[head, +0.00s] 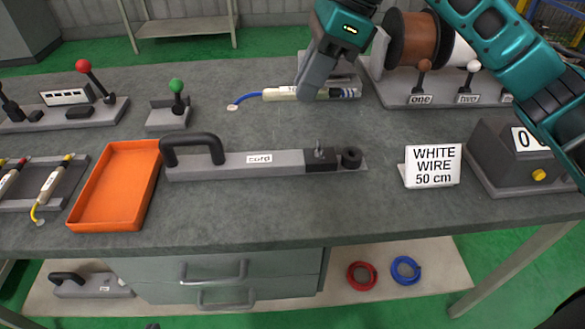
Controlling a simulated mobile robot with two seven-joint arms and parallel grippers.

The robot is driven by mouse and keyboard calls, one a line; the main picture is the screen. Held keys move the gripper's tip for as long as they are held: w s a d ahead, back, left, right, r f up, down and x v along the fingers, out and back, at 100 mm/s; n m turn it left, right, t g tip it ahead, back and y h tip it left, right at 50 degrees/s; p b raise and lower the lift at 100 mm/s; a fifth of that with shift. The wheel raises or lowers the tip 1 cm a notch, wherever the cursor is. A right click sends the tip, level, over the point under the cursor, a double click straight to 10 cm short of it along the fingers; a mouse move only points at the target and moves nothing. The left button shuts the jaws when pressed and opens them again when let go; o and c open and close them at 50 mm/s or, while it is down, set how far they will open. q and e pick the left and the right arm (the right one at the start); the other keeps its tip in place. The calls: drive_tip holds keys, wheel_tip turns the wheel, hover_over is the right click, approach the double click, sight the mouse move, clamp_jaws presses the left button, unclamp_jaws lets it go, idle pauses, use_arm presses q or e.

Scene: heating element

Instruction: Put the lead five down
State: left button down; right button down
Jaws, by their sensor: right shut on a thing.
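My right gripper (303,95) comes down from the top right and is shut on a lead at the back middle of the bench. The lead (279,95) has a cream body with a partly hidden label, a dark end with blue stripes at the right, and a blue wire at the left ending in a pale tip. It lies roughly level, at or just above the bench top; I cannot tell if it touches. The gripper hides its middle. My left gripper is not in view.
A grey fixture (342,74) stands just behind the lead. A long tool marked "cord" (230,166), an orange tray (112,190) and a rack with other leads (45,190) are nearer. Spools (413,40) and a "WHITE WIRE 50 cm" sign (433,166) stand right. Bare bench (290,125) lies in front.

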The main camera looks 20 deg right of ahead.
sight(297, 189)
wheel_tip(297, 189, down, 20)
drive_tip(key=shift+r+b, duration=0.1)
drive_tip(key=shift+b, duration=0.65)
drive_tip(key=shift+f+b, duration=0.3)
drive_tip(key=c, duration=1.1)
unclamp_jaws()
drive_tip(key=shift+r, duration=0.15)
